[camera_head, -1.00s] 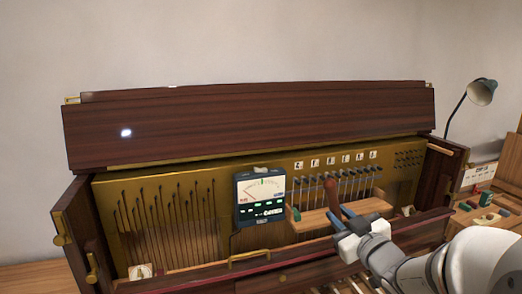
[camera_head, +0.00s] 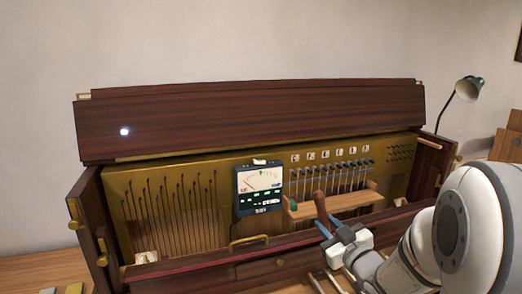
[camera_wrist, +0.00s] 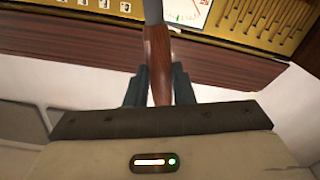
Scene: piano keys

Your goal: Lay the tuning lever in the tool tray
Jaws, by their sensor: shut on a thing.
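The tuning lever has a reddish-brown wooden handle (camera_head: 321,207), seen in front of the piano's open front. In the wrist view the handle (camera_wrist: 157,52) sits between the two dark fingers, with a grey metal shaft above it. My gripper (camera_head: 332,230) is shut on the handle, which is held up and tilted slightly; my gripper also shows in the wrist view (camera_wrist: 159,88). I cannot make out the tool tray for certain in either current view. My arm covers much of the lower right.
The open piano (camera_head: 250,125) fills the middle, with a tuning meter (camera_head: 259,190) and a wooden rail (camera_head: 340,204) inside. A desk lamp (camera_head: 467,90) and wooden box (camera_head: 507,145) stand at right. Small items (camera_head: 74,289) lie at lower left.

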